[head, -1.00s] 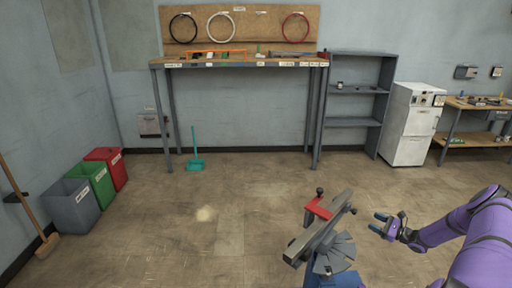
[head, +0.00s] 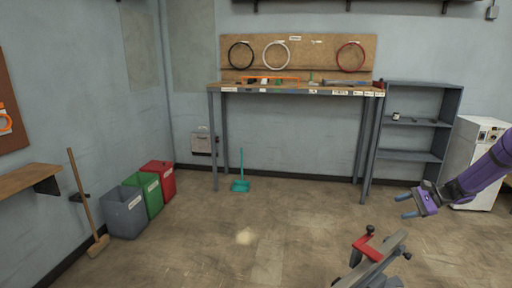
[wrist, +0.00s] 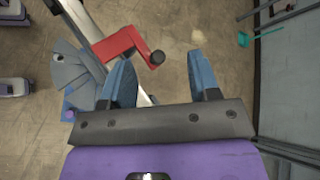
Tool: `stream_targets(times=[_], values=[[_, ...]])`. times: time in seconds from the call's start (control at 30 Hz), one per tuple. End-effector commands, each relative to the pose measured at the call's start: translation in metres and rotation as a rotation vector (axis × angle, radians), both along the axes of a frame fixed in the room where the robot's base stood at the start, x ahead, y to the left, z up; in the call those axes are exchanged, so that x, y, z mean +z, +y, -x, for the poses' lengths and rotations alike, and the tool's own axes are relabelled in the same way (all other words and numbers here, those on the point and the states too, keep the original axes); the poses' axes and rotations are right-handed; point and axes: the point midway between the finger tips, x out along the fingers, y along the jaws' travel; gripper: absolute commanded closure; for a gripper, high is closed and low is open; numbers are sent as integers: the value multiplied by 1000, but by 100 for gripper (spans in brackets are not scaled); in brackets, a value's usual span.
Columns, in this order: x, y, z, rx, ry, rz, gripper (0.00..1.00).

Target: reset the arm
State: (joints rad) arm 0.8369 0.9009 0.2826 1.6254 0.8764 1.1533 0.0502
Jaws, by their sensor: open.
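My purple arm comes in from the right in the head view. My gripper (head: 406,206) is open and empty, with its blue fingers apart, above the floor in front of the grey shelf. In the wrist view my gripper (wrist: 162,85) also shows open, with nothing between its fingers. A grey stand with a red clamp part (head: 368,247) is at the bottom right of the head view, below and left of my gripper. In the wrist view the red part (wrist: 122,44) lies beyond the left finger, apart from it as far as I can tell.
A workbench (head: 297,91) stands at the back wall with a pegboard (head: 320,53) above it. A grey shelf (head: 418,125) and white cabinet (head: 472,165) stand to its right. Grey, green and red bins (head: 126,214) line the left wall. The middle floor is clear.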

Motion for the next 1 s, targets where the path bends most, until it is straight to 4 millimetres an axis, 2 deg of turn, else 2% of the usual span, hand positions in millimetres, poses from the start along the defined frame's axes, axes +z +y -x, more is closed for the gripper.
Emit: stream_targets(times=[0.03,0.1,0.47,0.7,1.0], values=[[18,13,1,37,-6,40,44],[39,29,6,86,-12,96,44],[136,109,45,315,-60,374,44],[191,156,87,448,-111,553,44],[246,204,153,590,-198,765,44]])
